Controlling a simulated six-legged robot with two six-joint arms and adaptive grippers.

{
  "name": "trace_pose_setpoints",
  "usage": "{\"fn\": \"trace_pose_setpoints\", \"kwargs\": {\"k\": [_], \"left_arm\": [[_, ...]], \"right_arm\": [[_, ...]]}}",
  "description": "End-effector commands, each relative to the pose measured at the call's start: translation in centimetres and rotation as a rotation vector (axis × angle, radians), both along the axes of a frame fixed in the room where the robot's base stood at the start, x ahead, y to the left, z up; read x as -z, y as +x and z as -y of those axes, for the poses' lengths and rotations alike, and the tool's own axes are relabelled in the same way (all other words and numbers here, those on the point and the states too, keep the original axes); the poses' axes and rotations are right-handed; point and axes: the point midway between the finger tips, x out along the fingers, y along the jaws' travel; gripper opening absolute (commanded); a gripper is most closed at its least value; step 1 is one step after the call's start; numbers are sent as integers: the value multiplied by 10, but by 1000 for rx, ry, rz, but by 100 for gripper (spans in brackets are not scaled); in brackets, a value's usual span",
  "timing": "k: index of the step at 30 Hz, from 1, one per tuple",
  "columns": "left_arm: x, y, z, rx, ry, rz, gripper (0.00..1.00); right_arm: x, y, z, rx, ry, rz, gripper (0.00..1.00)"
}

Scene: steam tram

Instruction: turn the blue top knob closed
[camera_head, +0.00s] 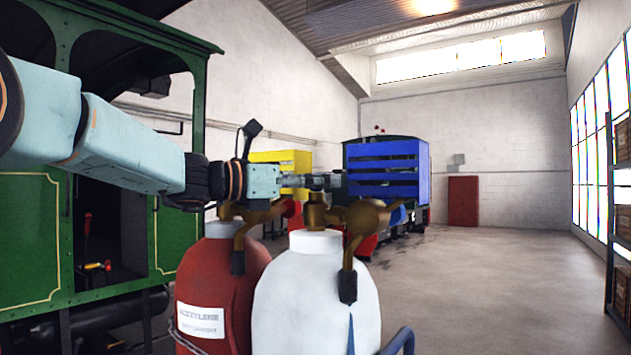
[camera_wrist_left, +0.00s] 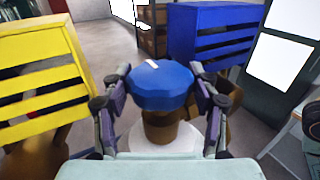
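The blue knob (camera_wrist_left: 162,85) sits on top of a brown-bronze valve stem (camera_wrist_left: 160,127) over a white cylinder's shoulder; in the wrist view it has a white mark on its top. My left gripper (camera_wrist_left: 163,80) has one finger on each side of the knob, and both fingertips appear to touch its rim. In the head view my left gripper (camera_head: 330,181) is above the white cylinder (camera_head: 315,295), at its bronze valve (camera_head: 317,212). The fingers hide the knob there. My right gripper is not in view.
A red acetylene cylinder (camera_head: 212,285) stands close beside the white one, with bronze regulators around both valves. A green steam tram (camera_head: 180,235) is at the left. Yellow and blue slatted wagons (camera_head: 388,170) stand behind. The floor (camera_head: 490,285) at right is clear, with a shelf (camera_head: 618,225) at its edge.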

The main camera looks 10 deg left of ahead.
Motion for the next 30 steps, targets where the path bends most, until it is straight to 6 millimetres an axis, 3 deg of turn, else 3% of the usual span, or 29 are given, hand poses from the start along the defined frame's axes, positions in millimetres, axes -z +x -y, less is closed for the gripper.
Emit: {"fn": "trace_pose_setpoints", "kwargs": {"k": [7, 17, 30], "left_arm": [[1, 0, 0, 0, 2, -1, 82], [2, 0, 0, -8, 3, -1, 82], [5, -1, 1, -209, 4, 0, 82]], "right_arm": [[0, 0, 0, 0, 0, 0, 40], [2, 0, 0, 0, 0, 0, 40], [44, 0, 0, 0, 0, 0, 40]]}}
